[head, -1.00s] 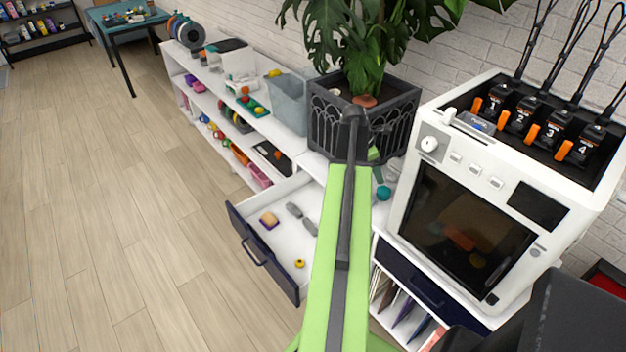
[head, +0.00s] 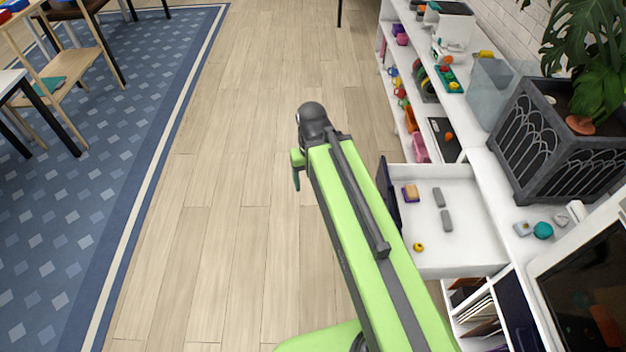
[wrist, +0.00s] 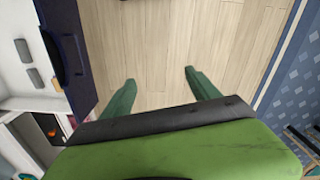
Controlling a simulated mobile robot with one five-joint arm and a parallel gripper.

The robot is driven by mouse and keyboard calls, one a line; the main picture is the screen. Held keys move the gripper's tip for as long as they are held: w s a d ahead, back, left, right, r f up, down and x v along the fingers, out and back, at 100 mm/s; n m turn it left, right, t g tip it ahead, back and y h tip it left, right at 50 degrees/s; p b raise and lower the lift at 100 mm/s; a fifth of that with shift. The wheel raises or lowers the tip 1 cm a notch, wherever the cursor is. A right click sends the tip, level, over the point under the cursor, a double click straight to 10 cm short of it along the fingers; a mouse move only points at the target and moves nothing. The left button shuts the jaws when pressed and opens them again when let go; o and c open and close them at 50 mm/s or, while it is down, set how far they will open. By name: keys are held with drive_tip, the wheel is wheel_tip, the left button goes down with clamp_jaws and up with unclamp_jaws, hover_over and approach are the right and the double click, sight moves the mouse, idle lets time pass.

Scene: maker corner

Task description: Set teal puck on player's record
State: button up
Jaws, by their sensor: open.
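A rounded teal object (head: 543,230), which may be the teal puck, sits on the white cabinet top in front of the planter in the head view. It lies between a small grey-blue block (head: 523,229) and a pale piece (head: 561,220). I cannot make out a record player or its record for certain. My gripper (wrist: 162,90) is open and empty, with two green fingers spread over bare floor in the wrist view. In the head view my gripper (head: 297,172) is left of the open drawer, well away from the teal object.
A dark planter (head: 545,140) and a white machine (head: 590,240) flank the teal object. Wooden floor (head: 220,200) is clear at left.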

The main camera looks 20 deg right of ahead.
drive_tip(key=shift+o, duration=0.4)
drive_tip(key=shift+a, duration=0.25)
drive_tip(key=shift+d, duration=0.1)
